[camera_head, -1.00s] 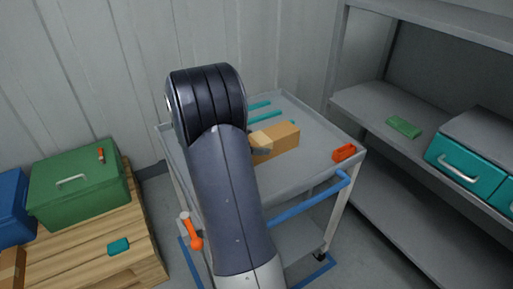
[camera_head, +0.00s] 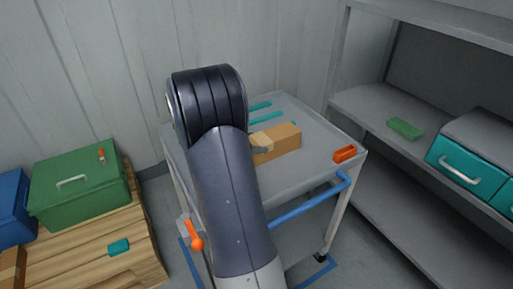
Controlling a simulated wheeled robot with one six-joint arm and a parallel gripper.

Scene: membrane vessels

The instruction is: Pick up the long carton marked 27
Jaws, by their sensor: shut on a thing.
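A long tan carton (camera_head: 281,141) is on the grey cart top (camera_head: 310,133), right of my arm. No number can be read on it from here. My forearm hides the rest of the gripper and the carton's left part. I cannot tell whether the carton touches the cart top or is slightly above it.
Teal strips (camera_head: 262,112) lie behind the carton, and an orange block (camera_head: 344,154) lies near the cart's right edge. A blue handle (camera_head: 310,200) runs along the front. A grey shelf with a green block (camera_head: 405,128) and teal case (camera_head: 469,167) stands right; a green case (camera_head: 78,184) stands left.

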